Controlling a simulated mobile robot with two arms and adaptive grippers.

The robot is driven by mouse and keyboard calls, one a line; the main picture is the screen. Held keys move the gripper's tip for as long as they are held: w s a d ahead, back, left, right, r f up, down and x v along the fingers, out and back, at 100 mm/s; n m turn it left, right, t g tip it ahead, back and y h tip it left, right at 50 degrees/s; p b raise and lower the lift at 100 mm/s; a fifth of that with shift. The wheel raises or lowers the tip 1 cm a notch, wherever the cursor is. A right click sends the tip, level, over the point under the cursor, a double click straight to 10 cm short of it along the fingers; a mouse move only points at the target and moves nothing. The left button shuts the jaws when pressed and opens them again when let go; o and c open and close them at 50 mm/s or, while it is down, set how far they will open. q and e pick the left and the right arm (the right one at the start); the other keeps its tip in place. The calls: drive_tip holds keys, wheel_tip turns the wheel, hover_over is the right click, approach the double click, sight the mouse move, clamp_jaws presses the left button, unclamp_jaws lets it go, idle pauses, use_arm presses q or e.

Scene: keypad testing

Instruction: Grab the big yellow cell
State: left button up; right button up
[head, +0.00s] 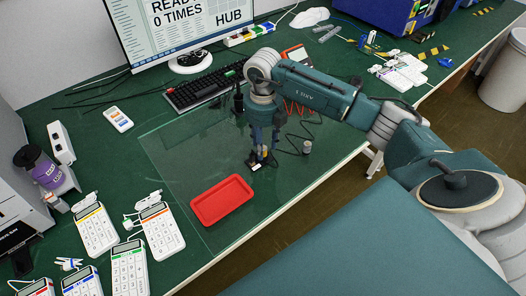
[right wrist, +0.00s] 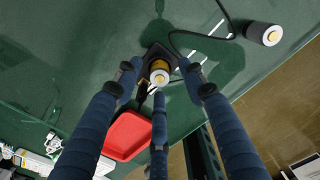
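A cell with a yellow side and a pale end (right wrist: 159,72) stands among the fingers of my right gripper (right wrist: 160,78), on or in a small black piece. In the right wrist view the blue fingers are spread around it, with gaps visible at the left and right. In the head view my right gripper (head: 261,150) points down at the mat, and its fingers mostly hide this cell. My left gripper is not in view.
A red tray (head: 221,200) lies just left of my right gripper, and shows in the wrist view (right wrist: 127,136). Cables (head: 292,143) run beside the cells. Several keypads (head: 160,231) fill the left, and a keyboard (head: 205,88) lies behind. The table's front edge is near.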

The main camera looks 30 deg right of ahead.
clamp_jaws()
